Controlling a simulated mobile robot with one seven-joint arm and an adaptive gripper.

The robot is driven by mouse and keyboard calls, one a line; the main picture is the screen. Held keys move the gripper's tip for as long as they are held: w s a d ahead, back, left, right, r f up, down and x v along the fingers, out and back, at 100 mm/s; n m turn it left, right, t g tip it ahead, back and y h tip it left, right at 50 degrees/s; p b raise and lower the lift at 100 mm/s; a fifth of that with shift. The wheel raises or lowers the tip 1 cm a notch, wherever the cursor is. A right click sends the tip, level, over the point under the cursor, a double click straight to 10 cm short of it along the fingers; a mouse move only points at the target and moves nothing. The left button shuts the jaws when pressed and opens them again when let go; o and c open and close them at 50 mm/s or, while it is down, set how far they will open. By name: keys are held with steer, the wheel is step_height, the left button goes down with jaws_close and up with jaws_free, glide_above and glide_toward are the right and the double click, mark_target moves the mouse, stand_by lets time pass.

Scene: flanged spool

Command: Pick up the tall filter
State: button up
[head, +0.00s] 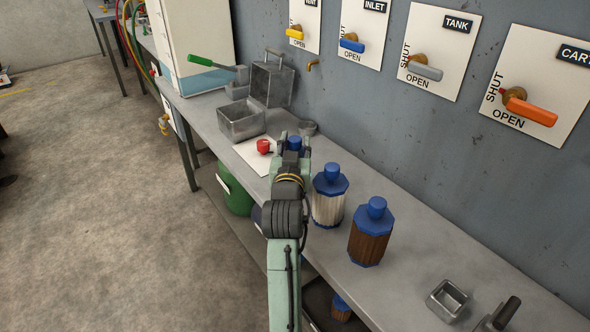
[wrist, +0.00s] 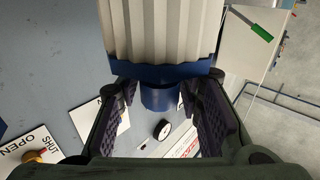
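Between the fingers of my gripper (head: 294,148) a blue knob (head: 294,142) shows in the head view. The rest of that filter is hidden behind my arm. In the wrist view the filter has a white pleated body (wrist: 160,30), a blue flange and a blue knob (wrist: 160,97). The knob lies between the fingers of my gripper (wrist: 160,105), with gaps visible on both sides. The gripper looks open around it. Two more filters stand on the bench: a white pleated one (head: 328,207) and a brown pleated one (head: 370,245), both with blue caps and knobs.
A small metal tray (head: 448,300) is near the bench's right end. The wall with valve panels (head: 440,50) runs along the bench's right side.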

jaws_close()
stand_by(0.3)
steer(key=shift+r, duration=0.2)
